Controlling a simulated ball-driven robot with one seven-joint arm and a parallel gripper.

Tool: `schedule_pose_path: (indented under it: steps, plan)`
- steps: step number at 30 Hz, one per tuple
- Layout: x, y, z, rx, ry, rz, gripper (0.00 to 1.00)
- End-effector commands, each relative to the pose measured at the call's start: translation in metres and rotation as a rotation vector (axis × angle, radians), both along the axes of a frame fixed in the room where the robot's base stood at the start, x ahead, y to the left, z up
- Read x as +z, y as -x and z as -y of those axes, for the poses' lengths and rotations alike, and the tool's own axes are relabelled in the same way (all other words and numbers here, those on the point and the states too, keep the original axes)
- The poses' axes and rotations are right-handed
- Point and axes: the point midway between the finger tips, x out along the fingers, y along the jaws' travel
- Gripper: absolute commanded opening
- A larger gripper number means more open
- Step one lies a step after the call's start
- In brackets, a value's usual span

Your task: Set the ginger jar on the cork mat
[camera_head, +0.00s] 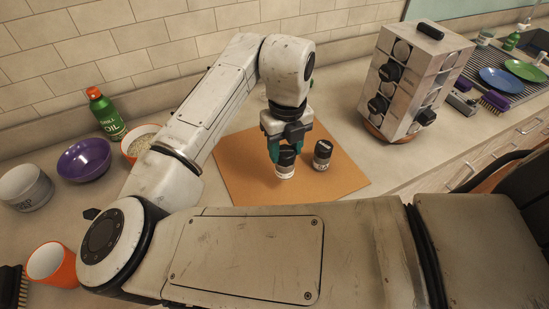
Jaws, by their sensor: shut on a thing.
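My gripper (287,152) points down over the cork mat (235,150), its teal fingers shut on a small jar with a dark top and pale lower part, the ginger jar (285,171) as far as I can tell; its label is too small to read. The jar is upright, over the middle of the mat. I cannot tell whether its base touches the mat. A second, dark jar (322,155) with a black lid stands upright on the mat just right of the held jar, with a narrow gap between them.
A spice rack (415,85) with several jars stands right of the mat. At left are a green oil bottle (106,115), a purple bowl (84,160), a grain bowl (140,146) and an orange cup (50,263). Blue (501,80) and green plates lie far right. The mat's right side is clear.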

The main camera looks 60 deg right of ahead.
Motion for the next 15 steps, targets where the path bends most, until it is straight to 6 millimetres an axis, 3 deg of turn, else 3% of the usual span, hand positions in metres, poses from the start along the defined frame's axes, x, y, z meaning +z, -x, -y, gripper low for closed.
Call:
schedule_pose_path:
  steps: [11, 15]
  plan:
    - [-0.026, -0.021, -0.007, 0.003, 0.000, 0.000, 0.00]
    - [-0.046, -0.023, -0.007, 0.002, 0.000, -0.002, 0.00]
